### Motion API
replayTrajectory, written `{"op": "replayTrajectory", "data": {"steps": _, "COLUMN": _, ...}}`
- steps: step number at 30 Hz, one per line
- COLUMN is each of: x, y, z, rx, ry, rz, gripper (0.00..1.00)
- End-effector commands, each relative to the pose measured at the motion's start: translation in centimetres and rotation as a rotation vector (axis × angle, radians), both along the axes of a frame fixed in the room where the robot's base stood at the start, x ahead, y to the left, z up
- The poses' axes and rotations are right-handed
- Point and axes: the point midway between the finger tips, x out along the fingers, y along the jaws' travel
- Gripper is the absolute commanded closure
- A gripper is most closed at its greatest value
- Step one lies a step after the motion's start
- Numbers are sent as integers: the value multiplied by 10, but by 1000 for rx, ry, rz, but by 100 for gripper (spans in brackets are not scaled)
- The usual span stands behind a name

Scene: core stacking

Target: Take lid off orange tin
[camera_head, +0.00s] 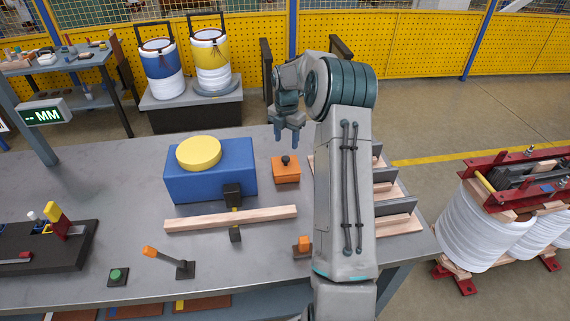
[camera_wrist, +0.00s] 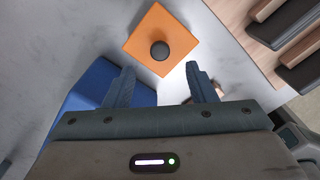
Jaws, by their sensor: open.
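The orange tin (camera_head: 286,173) is a small square box on the grey table, to the right of a blue block. Its lid (camera_wrist: 146,34) is orange with a round black knob (camera_wrist: 160,51) in the middle, and it sits on the tin. My gripper (camera_head: 287,138) hangs above and behind the tin in the head view, open and empty. In the wrist view my two fingers (camera_wrist: 160,84) are spread apart, with the knob ahead of the gap between them. They touch neither the knob nor the lid.
The blue block (camera_head: 210,176) with a yellow disc (camera_head: 199,153) stands left of the tin. A wooden bar (camera_head: 231,218) lies in front. A rack with wooden pieces (camera_head: 397,222) stands right, partly behind my arm. Table space left of the blue block is clear.

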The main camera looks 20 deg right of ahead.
Motion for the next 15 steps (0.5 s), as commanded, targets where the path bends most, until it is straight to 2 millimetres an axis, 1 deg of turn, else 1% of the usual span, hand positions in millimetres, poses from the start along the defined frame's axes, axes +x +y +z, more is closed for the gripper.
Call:
{"op": "replayTrajectory", "data": {"steps": 1, "x": -1, "y": 0, "z": -8, "rx": 0, "ry": 4, "rz": 0, "gripper": 49}}
{"op": "replayTrajectory", "data": {"steps": 3, "x": 0, "y": 0, "z": -17, "rx": -1, "ry": 3, "rz": 0, "gripper": 49}}
{"op": "replayTrajectory", "data": {"steps": 10, "x": -1, "y": 1, "z": -33, "rx": -1, "ry": 2, "rz": -1, "gripper": 49}}
{"op": "replayTrajectory", "data": {"steps": 15, "x": -2, "y": 4, "z": -58, "rx": 0, "ry": 4, "rz": -1, "gripper": 49}}
